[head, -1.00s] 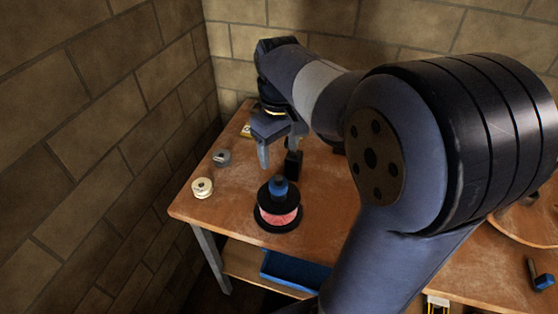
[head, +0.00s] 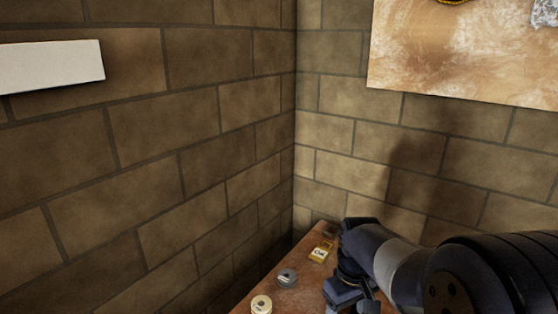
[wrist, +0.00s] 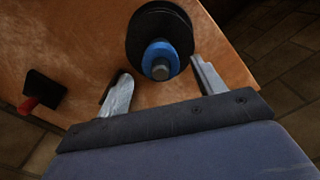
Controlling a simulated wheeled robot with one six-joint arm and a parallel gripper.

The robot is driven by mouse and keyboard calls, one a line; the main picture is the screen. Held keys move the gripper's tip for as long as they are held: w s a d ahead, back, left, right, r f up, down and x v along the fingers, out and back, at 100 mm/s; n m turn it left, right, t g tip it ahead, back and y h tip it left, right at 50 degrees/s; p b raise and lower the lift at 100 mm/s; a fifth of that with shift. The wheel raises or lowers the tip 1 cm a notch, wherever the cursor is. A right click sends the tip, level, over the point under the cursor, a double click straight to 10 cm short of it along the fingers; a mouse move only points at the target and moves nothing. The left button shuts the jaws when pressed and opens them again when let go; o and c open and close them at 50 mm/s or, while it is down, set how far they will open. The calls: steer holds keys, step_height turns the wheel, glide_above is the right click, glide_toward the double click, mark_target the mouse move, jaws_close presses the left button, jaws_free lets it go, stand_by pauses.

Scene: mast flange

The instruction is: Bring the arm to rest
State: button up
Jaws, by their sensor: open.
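My gripper (wrist: 160,82) is open in the wrist view, its two fingers apart with nothing held between them. Past the fingertips stands a black flange piece (wrist: 174,16) with a blue nut (wrist: 152,53) and a grey bolt end (wrist: 160,72) on top, apart from the fingers as far as I can tell. In the head view my wrist shows at the bottom right above the table (head: 300,297), and the fingertips are cut off by the lower edge. The flange piece is outside the head view.
A black block with a red part (wrist: 42,90) is at the left in the wrist view. A board (head: 470,50) hangs on the wall.

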steer(key=shift+f+p, duration=0.35)
steer(key=shift+f, duration=0.6)
steer(key=shift+r, duration=0.2)
steer(key=shift+f, duration=0.1)
steer(key=shift+f+b, duration=0.4)
steer(key=shift+f, duration=0.1)
step_height(320, 180, up, 11)
step_height(320, 180, down, 11)
steer(key=shift+r, duration=0.1)
step_height(320, 180, up, 6)
steer(key=p, duration=0.4)
steer(key=shift+p, duration=0.3)
steer(key=shift+f+b, duration=0.25)
steer(key=shift+b, duration=0.15)
